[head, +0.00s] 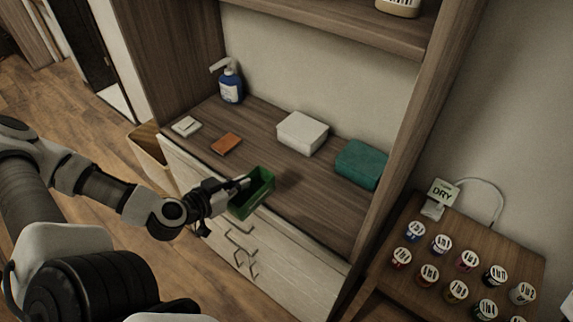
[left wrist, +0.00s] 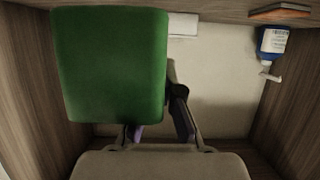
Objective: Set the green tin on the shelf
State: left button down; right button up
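The green tin (head: 262,200) is an open-topped box at the front edge of the wooden shelf (head: 318,196). My left gripper (head: 243,184) is at its left side, shut on its wall. The tin seems to be held a little above the shelf, with a dark shadow to its right. In the left wrist view the green tin (left wrist: 110,65) fills the upper left, close to the camera. One dark finger of the left gripper shows beside it; the other is mostly hidden by the tin. My right gripper is not in view.
On the shelf are a blue pump bottle (head: 231,84), a white tile-like item (head: 186,126), an orange block (head: 226,144), a white box (head: 302,132) and a teal box (head: 361,164). The shelf is bare between the tin and the boxes. A side table (head: 440,262) holds several jars.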

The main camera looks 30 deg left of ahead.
aim_at(264, 173)
pick_arm(q)
jog(key=b+x, duration=0.2)
jog(key=x, duration=0.1)
jog(key=b+x, duration=0.1)
jog(key=b, duration=0.1)
jog(key=shift+w+d+f, duration=0.1)
jog(key=shift+d+f, duration=0.15)
jog(key=shift+d, duration=0.15)
jog(key=w+b, duration=0.1)
jog(key=w, duration=0.1)
jog(key=w+d+b, duration=0.1)
jog(key=w, duration=0.1)
jog(key=shift+w+d+r+b, duration=0.15)
jog(key=shift+d+r+b, duration=0.05)
jog(key=shift+b, duration=0.2)
jog(key=w, duration=0.1)
jog(key=w+d, duration=0.1)
jog(key=w, duration=0.3)
jog(key=shift+w+d, duration=0.25)
jog(key=shift+d, duration=0.05)
notch_tip(264, 173, down, 3)
jog(key=shift+f, duration=0.45)
jog(key=c, duration=1.3)
grip_release()
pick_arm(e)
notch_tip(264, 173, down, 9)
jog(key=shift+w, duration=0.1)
